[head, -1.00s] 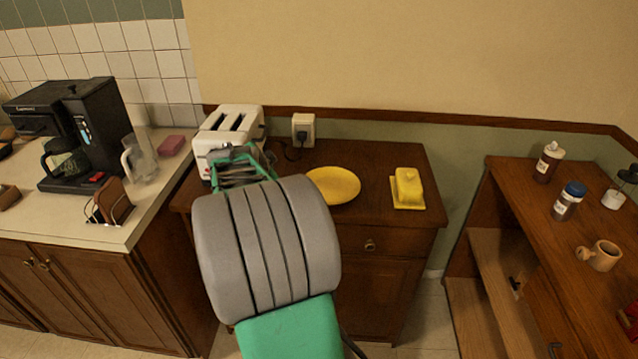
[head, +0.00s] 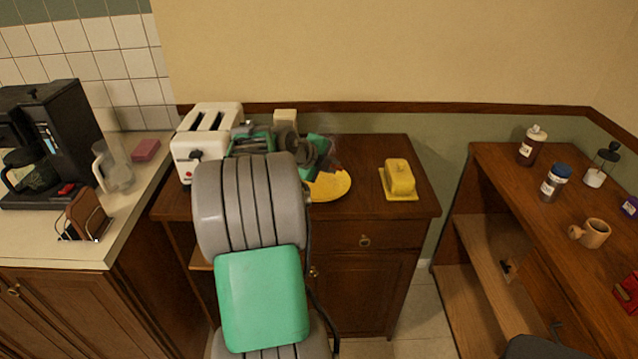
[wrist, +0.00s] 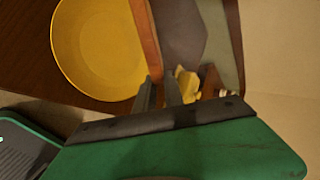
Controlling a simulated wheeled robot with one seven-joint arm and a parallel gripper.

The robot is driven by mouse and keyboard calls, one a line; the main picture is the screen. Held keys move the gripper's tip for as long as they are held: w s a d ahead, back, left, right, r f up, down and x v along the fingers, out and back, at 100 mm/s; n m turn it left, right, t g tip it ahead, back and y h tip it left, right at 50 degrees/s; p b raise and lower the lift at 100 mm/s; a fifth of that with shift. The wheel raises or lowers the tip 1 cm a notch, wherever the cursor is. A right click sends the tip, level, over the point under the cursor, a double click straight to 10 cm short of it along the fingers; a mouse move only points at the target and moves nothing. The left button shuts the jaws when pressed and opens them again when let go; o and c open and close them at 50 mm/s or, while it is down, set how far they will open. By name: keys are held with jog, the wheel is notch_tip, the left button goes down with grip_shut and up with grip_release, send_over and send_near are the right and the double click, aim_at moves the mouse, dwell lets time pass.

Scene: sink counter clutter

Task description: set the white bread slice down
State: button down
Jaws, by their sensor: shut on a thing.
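The white bread slice (wrist: 182,32) shows in the wrist view with a brown crust edge and a shaded grey face. My gripper (wrist: 158,88) is shut on it at its lower end, and the slice stands edge-on beyond the fingers. The yellow plate (wrist: 98,48) lies to the left of the slice in the wrist view. In the head view the plate (head: 328,186) is on the wooden cabinet, and my gripper (head: 326,155) is above its back edge. The slice is hard to make out there. Whether it touches the plate cannot be told.
A white toaster (head: 208,140) stands left of my arm on the cabinet top (head: 360,158). A yellow butter dish (head: 399,180) sits right of the plate. The wall is close behind. A brown shelf unit (head: 520,200) with bottles and a mug stands at the right.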

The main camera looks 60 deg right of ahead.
notch_tip(320, 180, down, 4)
jog(key=b, duration=0.3)
jog(key=shift+r, duration=0.1)
jog(key=c, duration=1.6)
grip_release()
jog(key=v, duration=0.8)
jog(key=shift+b, duration=0.4)
jog(key=shift+r, duration=0.1)
